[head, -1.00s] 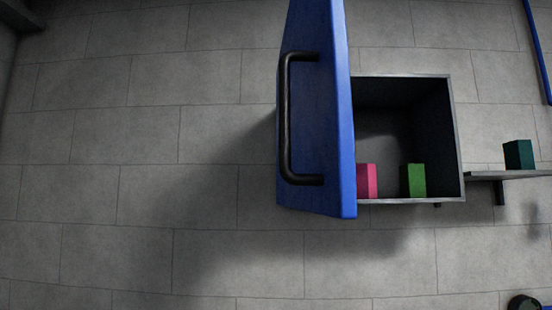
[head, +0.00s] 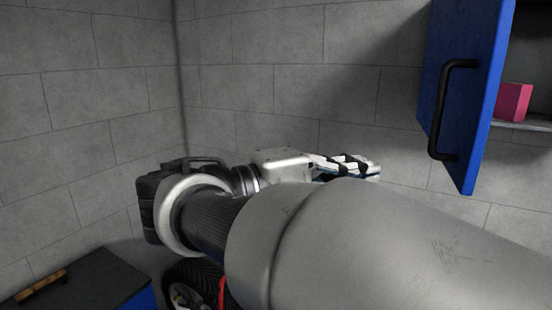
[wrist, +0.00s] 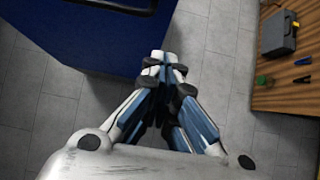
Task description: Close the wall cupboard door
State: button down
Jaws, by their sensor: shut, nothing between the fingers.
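The wall cupboard's blue door (head: 465,90) stands open at the upper right of the head view, swung out from the wall. Its black bar handle (head: 441,110) is on the face toward me. Only part of the cupboard (head: 528,124) shows behind the door, with a pink block (head: 513,102) inside. My gripper (head: 376,170) is shut and empty, left of and below the door and apart from it. In the wrist view my gripper's fingertips (wrist: 164,60) are together.
A dark blue unit (wrist: 90,30) is near the fingers in the wrist view; its gap from them is unclear. A wooden bench (wrist: 285,95) with a grey case (wrist: 279,34) and tools is at right.

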jog(key=d+p, duration=0.1)
jog(key=d, duration=1)
jog(key=shift+w+d, duration=0.2)
jog(key=shift+w, duration=0.15)
jog(key=shift+d, duration=0.1)
